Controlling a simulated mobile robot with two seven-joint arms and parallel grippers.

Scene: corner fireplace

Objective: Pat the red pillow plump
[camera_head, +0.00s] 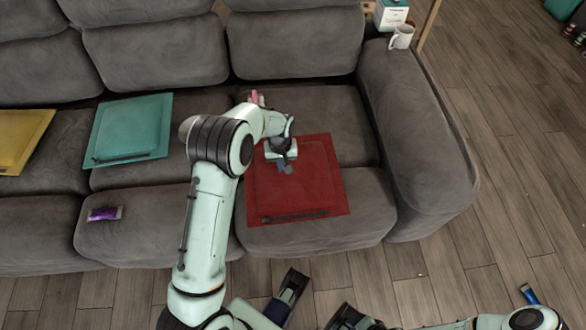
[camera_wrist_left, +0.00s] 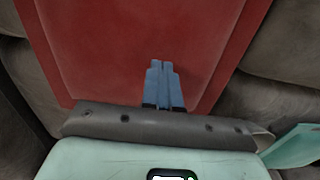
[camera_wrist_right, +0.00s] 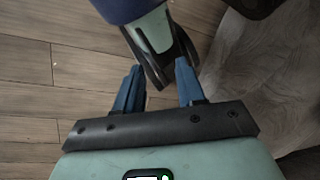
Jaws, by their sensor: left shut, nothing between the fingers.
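The red pillow (camera_head: 318,186) lies flat on the right seat of the grey sofa, with a dark strip along its near edge. My left gripper (camera_head: 285,168) is over the pillow's upper left part, pointing down. In the left wrist view the pillow (camera_wrist_left: 100,45) fills the middle, and the blue fingers (camera_wrist_left: 160,66) are together with nothing between them. I cannot tell whether they touch the cloth. My right gripper (camera_wrist_right: 160,72) is open and empty above the wooden floor, away from the pillow.
A teal pillow (camera_head: 130,130) and a yellow pillow (camera_head: 22,138) lie to the left on the sofa. A purple packet (camera_head: 104,214) lies on a front seat. A white mug (camera_head: 401,37) and a carton (camera_head: 391,14) stand by the right armrest (camera_head: 410,125).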

